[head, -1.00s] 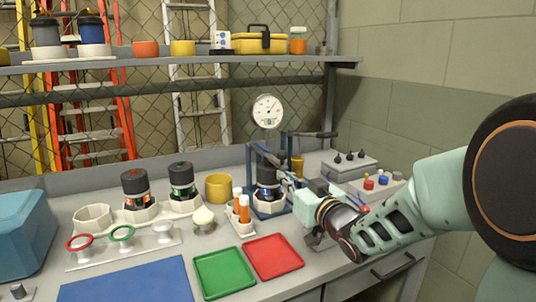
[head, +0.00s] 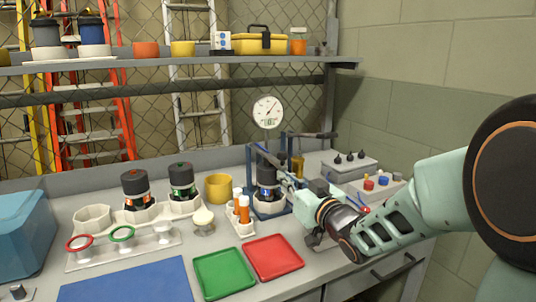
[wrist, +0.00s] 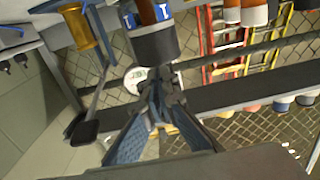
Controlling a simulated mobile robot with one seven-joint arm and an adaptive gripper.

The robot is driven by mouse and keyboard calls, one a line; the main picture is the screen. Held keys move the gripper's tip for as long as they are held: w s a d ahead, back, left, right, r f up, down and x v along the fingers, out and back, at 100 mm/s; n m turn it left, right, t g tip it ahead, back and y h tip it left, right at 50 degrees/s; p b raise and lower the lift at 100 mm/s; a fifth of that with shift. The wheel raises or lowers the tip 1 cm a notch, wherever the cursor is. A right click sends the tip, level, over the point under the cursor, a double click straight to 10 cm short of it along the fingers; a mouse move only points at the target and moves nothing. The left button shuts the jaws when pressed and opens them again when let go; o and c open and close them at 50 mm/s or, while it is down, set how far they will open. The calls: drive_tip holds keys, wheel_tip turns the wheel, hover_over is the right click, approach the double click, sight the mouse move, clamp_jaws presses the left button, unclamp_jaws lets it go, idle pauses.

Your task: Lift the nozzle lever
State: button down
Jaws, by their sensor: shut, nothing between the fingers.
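The test stand is a blue frame (head: 251,178) with a round white gauge (head: 268,111) on top. A thruster tank (head: 267,181) with a dark body and blue label stands upright in it. A lever with a dark handle (head: 318,135) sticks out to the right from the top of the frame; I take it as the nozzle lever. In the wrist view its grey arm ends in a black pad (wrist: 84,131). My gripper (head: 287,181) is shut and empty, just right of the tank and below the lever. Its fingertips (wrist: 165,98) point toward the tank's side; contact cannot be told.
A yellow cylinder (head: 297,167) stands behind my gripper. Orange-and-white vials (head: 242,209) are in front of the stand. A box with black knobs (head: 349,163) and a tray of coloured pieces (head: 375,184) lie right. Red (head: 273,257) and green (head: 224,272) trays are empty.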

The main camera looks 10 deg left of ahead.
sight(283, 152)
drive_tip(key=shift+r, duration=0.1)
drive_tip(key=r+p, duration=0.4)
drive_tip(key=r, duration=0.1)
drive_tip(key=w+r+p, duration=0.1)
drive_tip(key=r+p, duration=0.1)
drive_tip(key=r, duration=0.1)
drive_tip(key=shift+w+a+r, duration=0.1)
drive_tip(key=shift+a+r, duration=0.05)
drive_tip(key=shift+a, duration=0.25)
drive_tip(key=shift+w+a+r+p, duration=0.2)
drive_tip(key=shift+w+r+p, duration=0.1)
drive_tip(key=shift+r+p, duration=0.3)
drive_tip(key=shift+w+a+r+p, duration=0.25)
drive_tip(key=shift+w+r+p, duration=0.15)
drive_tip(key=shift+r, duration=0.4)
drive_tip(key=shift+w+a+r+p, duration=0.25)
drive_tip(key=shift+r+p, duration=0.25)
drive_tip(key=shift+r, duration=0.2)
drive_tip(key=w+a+r+p, duration=0.6)
drive_tip(key=w+a+r, duration=0.1)
drive_tip(key=w, duration=0.4)
drive_tip(key=shift+w+a+r, duration=0.15)
drive_tip(key=shift+w+a, duration=0.15)
drive_tip(key=shift+a, duration=0.1)
